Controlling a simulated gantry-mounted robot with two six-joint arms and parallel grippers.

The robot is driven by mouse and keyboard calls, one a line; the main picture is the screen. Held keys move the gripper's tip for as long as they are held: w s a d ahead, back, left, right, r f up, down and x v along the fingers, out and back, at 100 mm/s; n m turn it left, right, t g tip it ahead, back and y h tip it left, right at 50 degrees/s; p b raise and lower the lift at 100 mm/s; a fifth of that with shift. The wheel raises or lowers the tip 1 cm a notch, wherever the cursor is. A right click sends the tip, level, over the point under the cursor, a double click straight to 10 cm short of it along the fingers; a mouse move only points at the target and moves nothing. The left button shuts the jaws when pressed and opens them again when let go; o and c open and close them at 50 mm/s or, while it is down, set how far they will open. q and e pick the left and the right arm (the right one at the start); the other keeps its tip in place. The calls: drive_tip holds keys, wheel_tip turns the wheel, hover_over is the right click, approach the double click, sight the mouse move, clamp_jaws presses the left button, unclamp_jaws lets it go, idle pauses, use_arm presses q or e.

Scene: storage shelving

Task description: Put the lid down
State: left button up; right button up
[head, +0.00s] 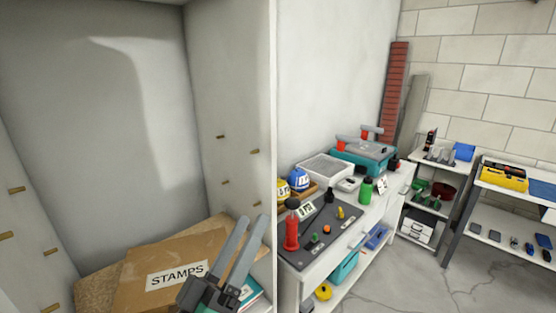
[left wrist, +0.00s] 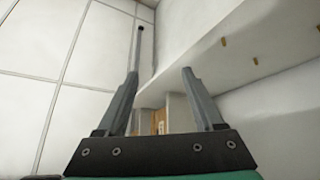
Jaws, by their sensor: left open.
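A brown cardboard box (head: 145,262) with a white STAMPS label sits on a shelf board inside the white cabinet, at the lower left of the head view. I cannot make out a separate lid on it. My left gripper (head: 251,222) is at the box's right side, its two long grey fingers apart and pointing up and to the right, with nothing between them. In the left wrist view the open fingers (left wrist: 160,75) frame the white walls, with brown cardboard (left wrist: 174,112) behind. A thin bar with a dark end shows above the left finger. My right gripper is not in view.
The cabinet's right side wall (head: 235,110) stands close to my left gripper. Beyond it is a white workbench (head: 300,285) with a dark mat (head: 335,228), tools, a green bottle (head: 365,190) and a teal case (head: 362,160). Shelving stands further right. The cabinet's upper space is empty.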

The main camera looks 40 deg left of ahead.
use_arm(q)
drive_tip(key=s+d+r+m+t+h, duration=0.1)
drive_tip(key=d+r+m+h, duration=0.3)
drive_tip(key=r, duration=0.5)
drive_tip(key=s+d+r+m+t+h, duration=0.1)
drive_tip(key=d+r+m+t+h, duration=0.2)
drive_tip(key=r+m, duration=0.4)
wheel_tip(320, 180, up, 2)
drive_tip(key=shift+s+d+r+m+h, duration=0.15)
drive_tip(key=shift+s+d+m+h, duration=0.15)
drive_tip(key=shift+d+h, duration=0.45)
